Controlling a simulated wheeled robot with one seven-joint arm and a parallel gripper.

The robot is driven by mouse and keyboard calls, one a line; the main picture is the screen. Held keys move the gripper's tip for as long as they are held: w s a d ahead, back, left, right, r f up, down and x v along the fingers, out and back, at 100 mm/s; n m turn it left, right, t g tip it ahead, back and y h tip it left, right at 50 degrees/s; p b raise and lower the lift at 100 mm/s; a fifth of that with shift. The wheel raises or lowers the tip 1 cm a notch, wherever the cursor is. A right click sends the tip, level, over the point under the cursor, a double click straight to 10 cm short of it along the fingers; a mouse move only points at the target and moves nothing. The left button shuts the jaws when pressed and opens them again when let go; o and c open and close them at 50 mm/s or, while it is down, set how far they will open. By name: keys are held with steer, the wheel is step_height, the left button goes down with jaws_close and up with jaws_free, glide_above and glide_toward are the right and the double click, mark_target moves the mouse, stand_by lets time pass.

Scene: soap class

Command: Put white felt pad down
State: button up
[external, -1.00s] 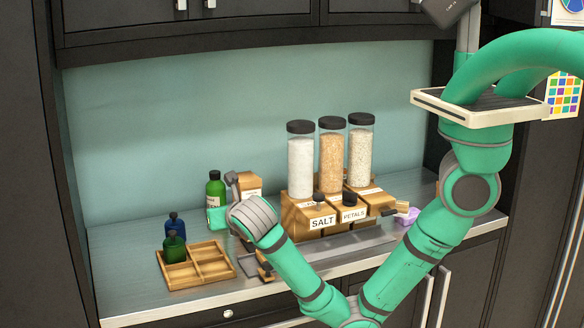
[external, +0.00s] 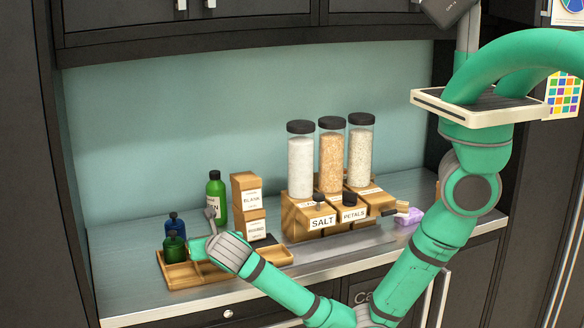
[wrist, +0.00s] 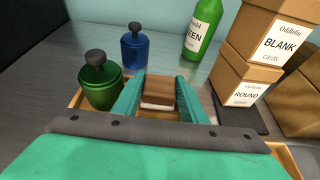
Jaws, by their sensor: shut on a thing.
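My gripper (external: 199,246) is over the wooden tray (external: 180,280) on the counter. In the wrist view its two teal fingers (wrist: 160,84) are shut on a small block with a brown top and a white lower edge, the white felt pad (wrist: 157,104). The pad hangs over the tray area, between the fingers. I cannot tell whether it touches the tray floor. In the external view my gripper hides the pad and part of the tray.
A green jar (wrist: 100,84) stands in the tray left of my gripper, with a blue jar (wrist: 134,50) behind. A green bottle (external: 216,198) and stacked boxes (external: 247,200) stand behind. SALT (external: 321,221) and PETALS (external: 352,213) dispensers stand to the right.

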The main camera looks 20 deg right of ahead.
steer(key=shift+f, duration=0.55)
steer(key=o, duration=0.8)
steer(key=shift+r, duration=0.1)
steer(key=shift+r, duration=0.3)
steer(key=v, duration=1.2)
steer(key=shift+r, duration=0.25)
